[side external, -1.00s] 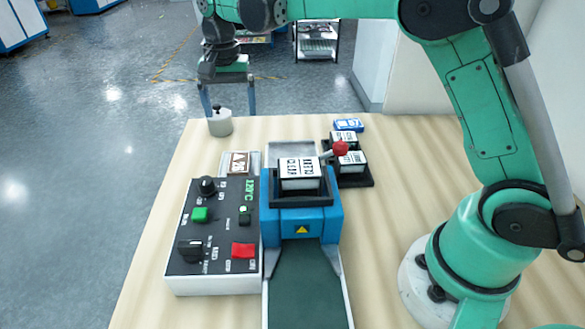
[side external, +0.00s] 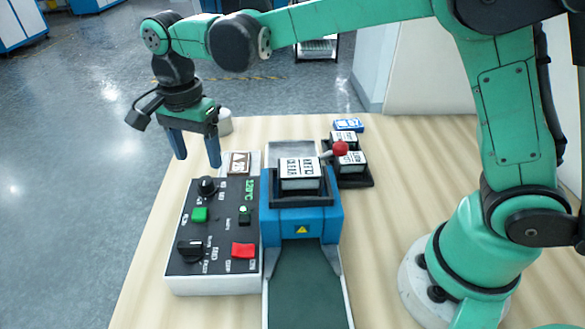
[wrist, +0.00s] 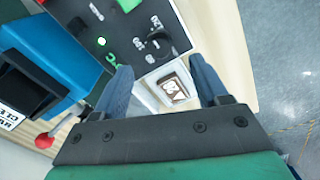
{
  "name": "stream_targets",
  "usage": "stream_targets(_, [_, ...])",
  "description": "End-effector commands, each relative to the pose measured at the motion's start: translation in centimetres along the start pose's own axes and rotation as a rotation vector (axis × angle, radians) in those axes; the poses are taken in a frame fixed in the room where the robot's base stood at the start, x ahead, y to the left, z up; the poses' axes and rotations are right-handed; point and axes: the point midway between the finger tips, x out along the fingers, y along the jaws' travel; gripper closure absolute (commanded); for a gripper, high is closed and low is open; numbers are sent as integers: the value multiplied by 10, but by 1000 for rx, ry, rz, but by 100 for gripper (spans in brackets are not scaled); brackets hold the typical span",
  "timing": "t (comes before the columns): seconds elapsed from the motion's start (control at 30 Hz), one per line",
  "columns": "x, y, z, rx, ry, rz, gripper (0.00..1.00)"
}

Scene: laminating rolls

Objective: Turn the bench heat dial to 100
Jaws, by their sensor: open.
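The control panel (side external: 218,279) is a dark-faced box at the left of the bench. A round black dial (side external: 206,186) stands near its back edge. It also shows in the wrist view (wrist: 158,42), just beyond my fingertips. Which value its pointer marks is too small to tell. A green readout (side external: 249,190) at the panel's back right seems to show 120°C. A second black knob (side external: 190,249) sits at the panel's front left. My gripper (side external: 197,161) is open and empty, with its fingers pointing down, above and behind the round dial, apart from it.
The panel also has a green button (side external: 200,215) and a red switch (side external: 243,250). The blue laminator (side external: 302,221) stands close on the right, with a red-knobbed lever (side external: 340,148). A white cylinder (side external: 225,122) stands at the back.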

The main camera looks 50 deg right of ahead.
Motion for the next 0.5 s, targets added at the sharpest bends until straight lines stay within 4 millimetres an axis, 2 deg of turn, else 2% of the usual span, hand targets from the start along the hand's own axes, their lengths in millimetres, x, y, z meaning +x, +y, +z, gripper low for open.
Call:
stream_targets(0.3, [41, 0, 0, 5, 0, 0, 33])
stream_targets(0.5, [52, 0, 0, 5, 0, 0, 33])
